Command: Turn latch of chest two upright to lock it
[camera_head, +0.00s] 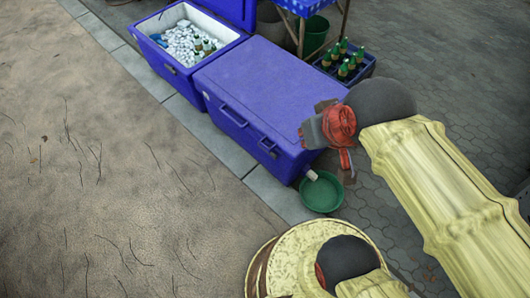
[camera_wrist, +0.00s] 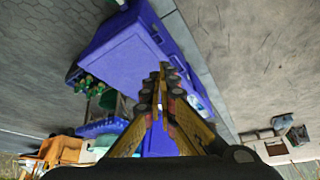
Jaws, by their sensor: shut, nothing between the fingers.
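A closed blue chest (camera_head: 265,75) stands in the middle of the head view, with a carry handle (camera_head: 233,116) and a small dark latch (camera_head: 268,147) on its front face. The latch is too small to tell its angle. The chest also shows in the wrist view (camera_wrist: 120,45). A second blue chest (camera_head: 172,72) stands open behind it; no label shows which is chest two. My gripper (camera_head: 305,133) is at the closed chest's right end, right of the latch. In the wrist view its fingers (camera_wrist: 163,68) are together and empty; contact with the chest cannot be told.
A green basin (camera_head: 322,200) sits on the ground under a pale spout (camera_head: 312,175) at the chest's right end. A crate of green bottles (camera_head: 345,72) stands behind. White ice and bottles fill the open chest. The sandy ground (camera_head: 90,180) in front is clear.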

